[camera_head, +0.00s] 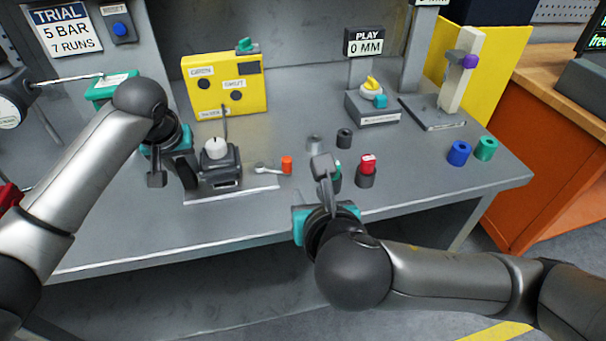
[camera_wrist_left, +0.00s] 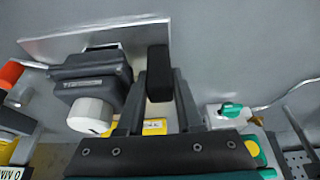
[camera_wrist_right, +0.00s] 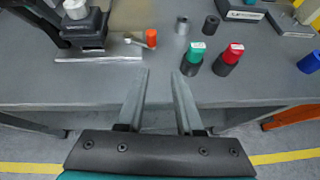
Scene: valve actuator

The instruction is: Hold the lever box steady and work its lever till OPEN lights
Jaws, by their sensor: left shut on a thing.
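The lever box (camera_head: 222,172) is a dark grey body with a white round cap (camera_head: 215,148), on a flat metal plate on the bench. A thin dark rod (camera_head: 224,122) shows just above it. My left gripper (camera_wrist_left: 160,75) is shut on a black block-like grip (camera_wrist_left: 158,62) beside the box; their joint is unclear. The box also shows in the left wrist view (camera_wrist_left: 90,80). The yellow panel (camera_head: 245,101) behind has two dark round lamps under labels that seem to read OPEN and SHUT. My right gripper (camera_wrist_right: 161,73) is open and empty, over the bench's front edge.
Red-topped (camera_head: 367,168) and green-topped (camera_wrist_right: 195,54) pieces stand near my right gripper. A dial stand (camera_head: 372,104) is further back. Bench surface between the red-topped piece and blue ring (camera_head: 459,153) is clear.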

